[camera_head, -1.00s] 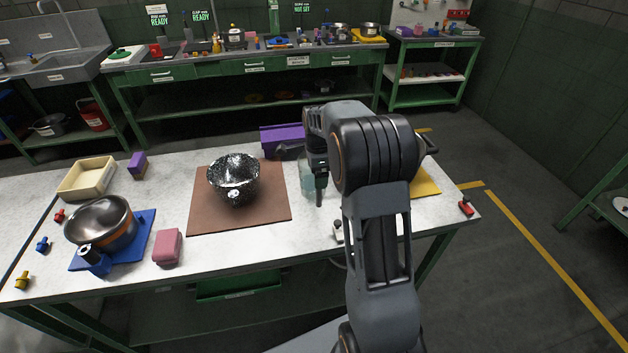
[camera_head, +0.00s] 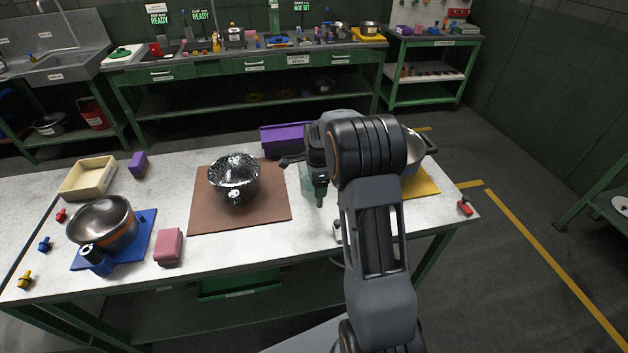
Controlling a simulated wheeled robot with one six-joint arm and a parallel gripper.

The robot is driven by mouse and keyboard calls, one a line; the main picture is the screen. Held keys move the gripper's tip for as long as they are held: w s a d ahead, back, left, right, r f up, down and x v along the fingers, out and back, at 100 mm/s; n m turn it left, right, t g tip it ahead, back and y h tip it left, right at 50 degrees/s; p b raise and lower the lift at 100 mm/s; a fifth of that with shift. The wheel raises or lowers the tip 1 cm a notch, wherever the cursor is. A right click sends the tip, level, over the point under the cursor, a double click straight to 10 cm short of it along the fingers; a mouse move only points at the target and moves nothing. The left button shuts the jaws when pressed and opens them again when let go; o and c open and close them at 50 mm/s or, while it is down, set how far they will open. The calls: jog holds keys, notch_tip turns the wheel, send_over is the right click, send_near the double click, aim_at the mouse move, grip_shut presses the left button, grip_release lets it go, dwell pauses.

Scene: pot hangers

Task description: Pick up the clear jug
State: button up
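The clear jug (camera_head: 306,182) is a pale, see-through greenish shape on the white worktop, just right of the brown mat. My arm hides most of it. My gripper (camera_head: 319,190) points down over the jug's place, with a dark tip in front of the jug in this view. The wrist and forearm cover the rest, so I cannot tell whether the fingers touch the jug or how far apart they are.
A speckled black bowl (camera_head: 234,178) sits on the brown mat (camera_head: 270,212). A purple box (camera_head: 284,139) stands behind the jug. A metal pot (camera_head: 430,146) stands on a yellow mat (camera_head: 422,186) at right. A steel pan (camera_head: 104,222) and pink block (camera_head: 169,247) are at left.

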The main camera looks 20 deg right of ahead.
jog(key=c, duration=0.6)
jog(key=shift+c, duration=0.2)
jog(key=shift+r, duration=0.1)
